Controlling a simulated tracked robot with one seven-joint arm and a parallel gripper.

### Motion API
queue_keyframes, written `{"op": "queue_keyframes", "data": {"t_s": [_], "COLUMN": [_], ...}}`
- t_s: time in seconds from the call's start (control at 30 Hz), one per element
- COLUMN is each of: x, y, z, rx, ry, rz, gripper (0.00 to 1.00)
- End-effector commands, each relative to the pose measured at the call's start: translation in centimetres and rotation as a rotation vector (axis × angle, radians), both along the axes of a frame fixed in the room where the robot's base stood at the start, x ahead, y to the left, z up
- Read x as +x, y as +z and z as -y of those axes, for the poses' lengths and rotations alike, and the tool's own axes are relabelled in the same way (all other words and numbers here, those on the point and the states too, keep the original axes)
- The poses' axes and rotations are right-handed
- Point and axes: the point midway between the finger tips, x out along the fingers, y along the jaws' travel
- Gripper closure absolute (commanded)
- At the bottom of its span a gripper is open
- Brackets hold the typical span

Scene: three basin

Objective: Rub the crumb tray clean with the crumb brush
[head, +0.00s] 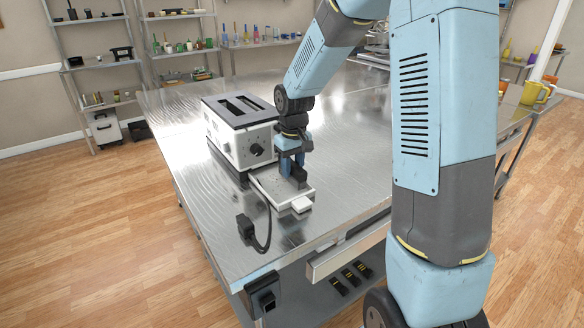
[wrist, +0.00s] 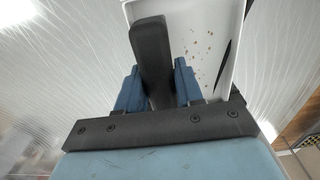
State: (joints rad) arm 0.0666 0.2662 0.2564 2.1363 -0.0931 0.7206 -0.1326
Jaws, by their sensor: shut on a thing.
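The crumb tray (head: 266,184) is pulled out from the front of the white toaster (head: 238,135) and lies on the metal table. In the wrist view the tray (wrist: 222,18) is pale, with several brown crumbs (wrist: 205,55) on its floor. My gripper (head: 292,168) is over the tray. Its blue fingers (wrist: 158,88) are shut on the dark handle of the crumb brush (wrist: 152,50). The brush also shows dark between the fingers in the head view (head: 299,174). Its bristles are hidden, so I cannot tell if they touch the tray.
A black plug with a cord (head: 246,226) lies at the left of the tray, near the table's front edge. The metal table (head: 345,130) is clear right of the toaster. Yellow mugs (head: 534,92) stand at the far right. Shelves (head: 190,50) line the back wall.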

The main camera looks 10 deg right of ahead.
Motion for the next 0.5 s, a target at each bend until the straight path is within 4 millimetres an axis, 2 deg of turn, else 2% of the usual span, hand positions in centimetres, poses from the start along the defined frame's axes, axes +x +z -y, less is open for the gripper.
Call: {"op": "queue_keyframes", "data": {"t_s": [0.5], "x": [-1.1], "y": [0.0], "z": [-2.6], "rx": [0.0], "ry": [0.002], "rz": [0.0], "gripper": [0.98]}}
